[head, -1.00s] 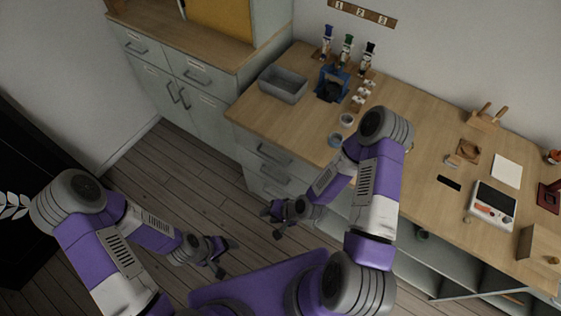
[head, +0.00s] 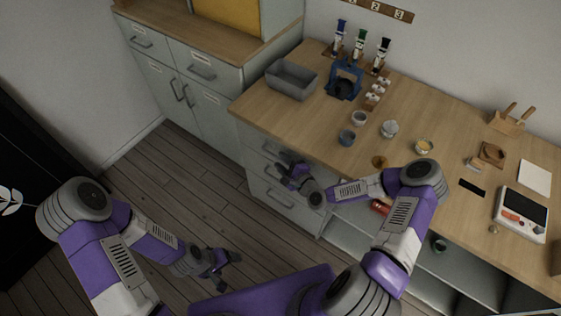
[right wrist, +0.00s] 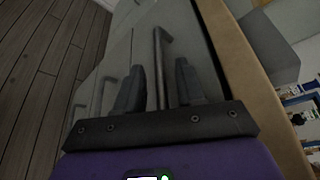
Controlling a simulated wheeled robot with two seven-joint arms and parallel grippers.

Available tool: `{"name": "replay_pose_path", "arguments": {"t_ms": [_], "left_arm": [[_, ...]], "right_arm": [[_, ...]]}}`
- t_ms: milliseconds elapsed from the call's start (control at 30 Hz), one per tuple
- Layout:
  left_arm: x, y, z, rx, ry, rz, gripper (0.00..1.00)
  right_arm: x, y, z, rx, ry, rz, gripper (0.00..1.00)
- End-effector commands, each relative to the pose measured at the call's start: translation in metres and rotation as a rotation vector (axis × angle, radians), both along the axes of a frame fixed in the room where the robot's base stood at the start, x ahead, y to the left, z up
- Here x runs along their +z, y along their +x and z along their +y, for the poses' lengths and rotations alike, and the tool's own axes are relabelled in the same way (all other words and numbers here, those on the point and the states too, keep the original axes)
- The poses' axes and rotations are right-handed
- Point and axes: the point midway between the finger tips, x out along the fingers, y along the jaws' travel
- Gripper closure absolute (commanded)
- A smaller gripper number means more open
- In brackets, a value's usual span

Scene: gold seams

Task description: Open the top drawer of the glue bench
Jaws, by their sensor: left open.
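The glue bench (head: 445,145) has a wooden top and a stack of pale grey drawers at its left end. The top drawer (head: 256,139) looks shut, its front partly hidden by my right gripper. My right gripper (head: 285,168) is at the drawer fronts, just below the bench top. In the right wrist view its two fingers (right wrist: 160,88) are apart, with a grey bar handle (right wrist: 160,60) between them. I cannot tell whether they touch it. My left gripper (head: 222,270) is open and empty, low over the floor, away from the bench.
A grey cabinet (head: 190,75) stands at the left. The floor (head: 190,185) before the drawers is clear.

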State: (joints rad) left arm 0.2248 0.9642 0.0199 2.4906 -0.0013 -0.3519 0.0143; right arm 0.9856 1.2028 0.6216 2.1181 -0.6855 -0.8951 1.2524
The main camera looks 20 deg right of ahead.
Motion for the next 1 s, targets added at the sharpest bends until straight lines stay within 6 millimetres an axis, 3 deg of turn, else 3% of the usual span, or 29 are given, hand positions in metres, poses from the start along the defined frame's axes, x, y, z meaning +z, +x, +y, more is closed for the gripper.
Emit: {"name": "replay_pose_path", "arguments": {"t_ms": [167, 433, 700, 1000], "left_arm": [[-0.0033, 0.0, 0.0, 0.0, 0.0, 0.0, 0.22], [-0.0031, -0.0001, 0.0, 0.0, 0.0, 0.0, 0.22], [-0.0032, -0.0001, -0.0001, 0.0, 0.0, 0.0, 0.22], [-0.0032, -0.0001, -0.0001, 0.0, 0.0, 0.0, 0.22]], "right_arm": [[-0.0033, 0.0125, 0.0044, 0.0, 0.0, 0.0, 0.62], [-0.0033, 0.0136, 0.0047, 0.0, -0.001, 0.001, 0.62], [-0.0035, 0.0134, 0.0047, 0.0, -0.001, 0.002, 1.0], [-0.0034, 0.0131, 0.0052, 0.001, 0.0, 0.002, 1.0]]}}
